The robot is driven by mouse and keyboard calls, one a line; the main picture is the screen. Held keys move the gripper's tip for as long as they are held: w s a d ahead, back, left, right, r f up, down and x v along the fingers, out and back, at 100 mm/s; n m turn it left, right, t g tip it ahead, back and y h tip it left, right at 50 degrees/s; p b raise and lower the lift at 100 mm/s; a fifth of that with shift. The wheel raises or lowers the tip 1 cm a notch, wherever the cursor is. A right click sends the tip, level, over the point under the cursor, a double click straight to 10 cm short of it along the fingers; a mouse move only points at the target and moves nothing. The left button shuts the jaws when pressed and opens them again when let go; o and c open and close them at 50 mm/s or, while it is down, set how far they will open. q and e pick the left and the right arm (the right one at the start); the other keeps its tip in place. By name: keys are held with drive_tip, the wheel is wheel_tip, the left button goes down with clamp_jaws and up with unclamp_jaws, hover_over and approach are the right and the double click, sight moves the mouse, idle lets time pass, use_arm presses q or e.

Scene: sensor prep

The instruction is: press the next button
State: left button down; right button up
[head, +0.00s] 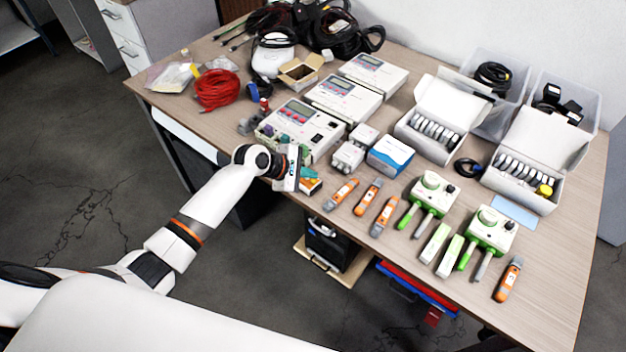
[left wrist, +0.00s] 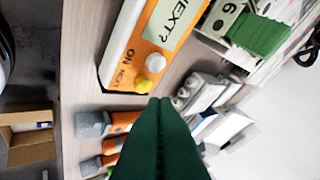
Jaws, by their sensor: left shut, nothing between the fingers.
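An orange and white handheld device (left wrist: 135,45) fills the upper middle of the left wrist view. Its screen (left wrist: 166,20) reads "NEXT?". Near its end are a yellow button (left wrist: 141,83) beside the "NEXT" label and a pale button (left wrist: 155,62) beside the "ON" label. My left gripper (left wrist: 160,101) is shut and empty, its green fingertips appearing just beside the yellow button; I cannot tell whether they touch. In the head view my left gripper (head: 312,174) is at the table's front edge and hides much of what is there. My right gripper is not in view.
The table (head: 545,265) is crowded. White instruments (head: 300,128) stand behind my left gripper. Several orange handheld devices (head: 367,196) and green-handled units (head: 487,230) lie to the right. A red cable coil (head: 217,90) lies at the left. The front right corner is clear.

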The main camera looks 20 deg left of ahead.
use_arm(q)
drive_tip(key=shift+f, duration=0.15)
drive_tip(key=shift+f, duration=0.25)
drive_tip(key=shift+f, duration=0.45)
idle(0.5)
idle(0.3)
drive_tip(key=shift+r+p, duration=0.8)
drive_tip(key=shift+p, duration=0.35)
